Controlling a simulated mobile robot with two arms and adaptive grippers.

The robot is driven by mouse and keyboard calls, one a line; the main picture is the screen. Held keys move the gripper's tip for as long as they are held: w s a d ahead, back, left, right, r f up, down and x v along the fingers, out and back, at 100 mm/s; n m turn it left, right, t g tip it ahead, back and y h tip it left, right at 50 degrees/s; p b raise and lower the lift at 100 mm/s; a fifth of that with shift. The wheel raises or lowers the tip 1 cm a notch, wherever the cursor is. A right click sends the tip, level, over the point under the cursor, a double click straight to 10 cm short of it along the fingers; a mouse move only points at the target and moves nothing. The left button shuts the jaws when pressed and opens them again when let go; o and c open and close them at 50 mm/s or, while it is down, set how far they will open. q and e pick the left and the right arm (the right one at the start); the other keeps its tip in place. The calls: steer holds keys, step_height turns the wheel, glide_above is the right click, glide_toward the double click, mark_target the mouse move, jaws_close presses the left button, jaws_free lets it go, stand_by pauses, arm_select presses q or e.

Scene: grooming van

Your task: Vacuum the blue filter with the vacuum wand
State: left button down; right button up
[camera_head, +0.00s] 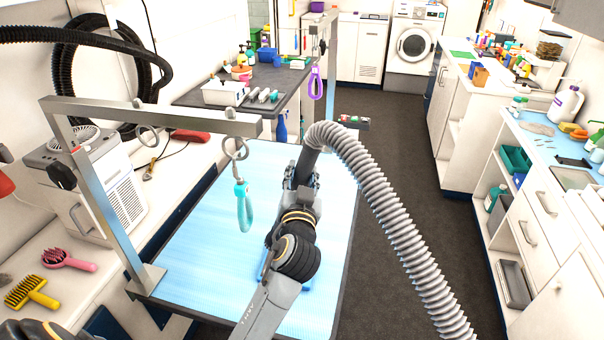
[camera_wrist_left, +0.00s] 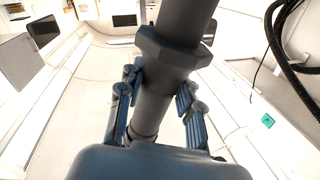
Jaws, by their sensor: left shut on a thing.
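My left gripper (camera_head: 302,182) is over the far part of the light-blue grooming table (camera_head: 200,258). It is shut on the dark grey tube of the vacuum wand (camera_head: 309,160). The left wrist view also shows the wand (camera_wrist_left: 172,60) between the two fingers. A ribbed grey hose (camera_head: 385,205) arches from the wand's upper end down to the right. A blue edge, probably the blue filter (camera_head: 263,268), shows beside my forearm low on the table. My arm hides most of it. The wand's nozzle end is not clearly visible. My right gripper is not in view.
A metal frame (camera_head: 150,112) stands over the table's left side, with a teal loop (camera_head: 244,205) hanging near my arm. A blue spray bottle (camera_head: 281,130) stands behind the table. The dark floor aisle (camera_head: 400,150) to the right is clear.

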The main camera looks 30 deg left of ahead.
arm_select(q)
steer(key=shift+r, duration=0.1)
steer(key=shift+a+v, duration=0.1)
steer(key=shift+v, duration=1)
steer(key=shift+a+v, duration=0.15)
steer(key=shift+v, duration=1)
steer(key=shift+r, duration=0.2)
step_height(320, 180, up, 5)
steer(key=p, duration=0.4)
steer(key=shift+s, duration=0.1)
steer(key=shift+f, duration=0.1)
